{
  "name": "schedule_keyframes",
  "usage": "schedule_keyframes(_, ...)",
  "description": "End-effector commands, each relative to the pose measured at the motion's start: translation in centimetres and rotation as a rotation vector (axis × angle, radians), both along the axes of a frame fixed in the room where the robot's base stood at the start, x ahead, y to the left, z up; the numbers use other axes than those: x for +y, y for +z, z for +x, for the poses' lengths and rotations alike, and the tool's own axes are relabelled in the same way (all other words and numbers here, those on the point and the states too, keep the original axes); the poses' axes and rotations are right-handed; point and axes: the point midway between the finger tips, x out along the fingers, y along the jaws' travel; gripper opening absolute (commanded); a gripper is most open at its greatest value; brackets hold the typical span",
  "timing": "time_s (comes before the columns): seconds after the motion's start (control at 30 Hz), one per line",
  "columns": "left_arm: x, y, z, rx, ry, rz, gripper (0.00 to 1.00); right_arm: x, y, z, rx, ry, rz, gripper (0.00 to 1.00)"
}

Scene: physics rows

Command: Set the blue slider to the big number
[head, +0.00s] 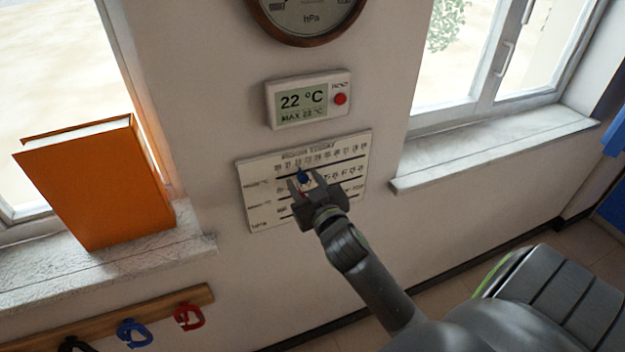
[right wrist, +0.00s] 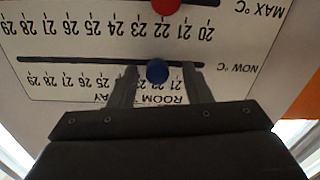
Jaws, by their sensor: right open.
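The thermometer display (head: 302,101) on the wall shows a big "22 °C" with a smaller "MAX 22 °C" below. Under it hangs a white slider board (head: 262,177) with number rows. The blue slider (head: 303,177) is on its upper line; in the right wrist view the blue slider (right wrist: 157,71) sits on the "NOW °C" line, roughly around 21 to 22, the exact mark partly hidden. My right gripper (head: 304,183) is open at the board. Its fingers in the right wrist view (right wrist: 160,80) stand on either side of the blue knob, with visible gaps. My left gripper is out of view.
A red slider (right wrist: 165,5) sits on the neighbouring "MAX °C" line. A red button (head: 340,99) is on the display. A round hPa gauge (head: 305,37) hangs above. An orange book (head: 95,180) stands on the left sill, with hooks (head: 188,316) below. The wall right of the board is clear.

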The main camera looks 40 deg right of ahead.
Motion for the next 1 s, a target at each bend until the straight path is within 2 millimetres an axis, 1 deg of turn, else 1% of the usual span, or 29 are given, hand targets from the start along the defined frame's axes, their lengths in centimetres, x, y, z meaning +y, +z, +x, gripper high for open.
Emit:
schedule_keyframes(0.17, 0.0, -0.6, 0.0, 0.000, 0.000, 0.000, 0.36, 0.4, -0.2, -1.7, 0.001, 0.000, 0.002, 0.44)
schedule_keyframes(0.27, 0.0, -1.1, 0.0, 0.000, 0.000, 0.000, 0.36, 0.7, -0.3, -3.5, 0.001, 0.000, 0.001, 0.44)
schedule_keyframes(0.6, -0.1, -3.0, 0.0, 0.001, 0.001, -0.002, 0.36, 2.2, -0.4, -10.6, 0.002, -0.001, 0.003, 0.44)
schedule_keyframes(0.8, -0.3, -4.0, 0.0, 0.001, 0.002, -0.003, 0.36, 2.9, -0.3, -14.2, 0.002, -0.002, 0.003, 0.44)
schedule_keyframes(1.0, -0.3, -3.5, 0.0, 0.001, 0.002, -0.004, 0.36, 3.4, -0.1, -16.1, 0.004, 0.000, 0.002, 0.44)
